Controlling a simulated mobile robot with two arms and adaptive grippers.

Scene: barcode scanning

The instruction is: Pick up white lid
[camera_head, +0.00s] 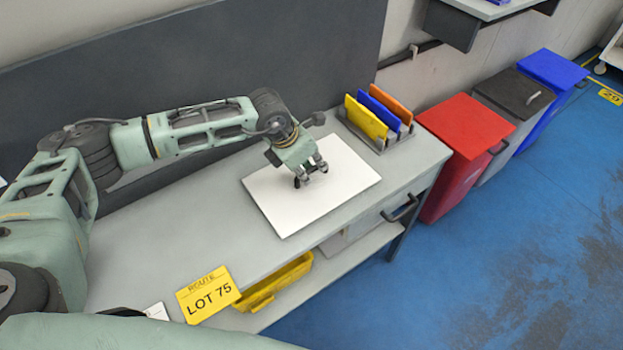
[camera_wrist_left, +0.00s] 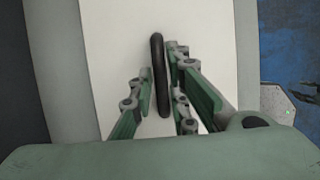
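The white lid (camera_head: 330,187) is a flat rectangular panel lying on the grey bench. It fills much of the left wrist view (camera_wrist_left: 108,60). A slim black handle (camera_wrist_left: 160,75) stands out from it. My left gripper (camera_head: 311,174) is low over the lid's middle. In the left wrist view, its two fingers (camera_wrist_left: 158,72) are on either side of the handle, with narrow gaps, so it looks open. The gripper hides part of the handle in the head view.
A rack with yellow (camera_head: 366,117), blue and orange panels stands at the bench's right end. Red (camera_head: 465,125), dark and blue bins stand beyond it. A yellow "LOT 75" sign (camera_head: 208,295) is at the bench front, near a yellow tray (camera_head: 275,284) below. A dark panel rises behind.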

